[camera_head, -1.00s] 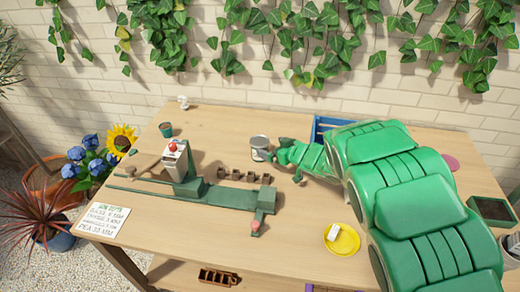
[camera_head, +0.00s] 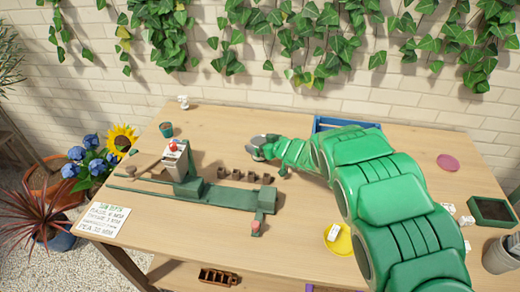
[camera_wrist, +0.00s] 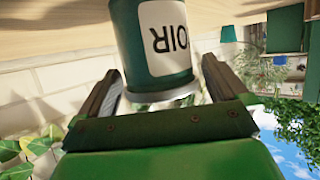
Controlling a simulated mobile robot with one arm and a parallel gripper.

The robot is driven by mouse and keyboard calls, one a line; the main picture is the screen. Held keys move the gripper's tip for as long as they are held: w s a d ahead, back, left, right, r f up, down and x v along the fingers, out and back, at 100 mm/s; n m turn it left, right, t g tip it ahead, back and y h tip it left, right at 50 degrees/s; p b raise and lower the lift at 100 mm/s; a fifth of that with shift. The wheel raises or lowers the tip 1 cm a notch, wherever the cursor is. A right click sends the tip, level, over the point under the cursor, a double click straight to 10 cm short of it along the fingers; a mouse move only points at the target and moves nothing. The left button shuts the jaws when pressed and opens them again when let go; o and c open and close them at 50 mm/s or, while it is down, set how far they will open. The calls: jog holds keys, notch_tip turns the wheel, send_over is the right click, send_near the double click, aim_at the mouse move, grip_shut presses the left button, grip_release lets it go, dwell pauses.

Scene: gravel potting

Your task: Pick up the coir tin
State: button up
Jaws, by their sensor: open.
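The coir tin (camera_wrist: 172,78) is dark green with a white label and dark letters, shown upside down in the wrist view. Its pale rim is toward my gripper. My gripper (camera_wrist: 158,70) is open, with one finger on either side of the tin. A gap shows beside the left finger; I cannot tell whether the right finger touches. In the head view, my gripper (camera_head: 263,146) is at the tin's place on the table, mostly covering it.
The green device with a long base (camera_head: 222,197) lies on the table to the left, with several small brown pots (camera_head: 245,176) behind it. A blue crate (camera_head: 345,124) stands behind my arm. A yellow saucer (camera_head: 345,245) is nearer the front. The wooden table (camera_head: 190,242) has clear room at its front left.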

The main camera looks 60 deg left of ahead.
jog(key=shift+a+f, duration=0.1)
jog(key=shift+a, duration=0.25)
jog(key=c, duration=1.1)
jog(key=shift+o, duration=0.2)
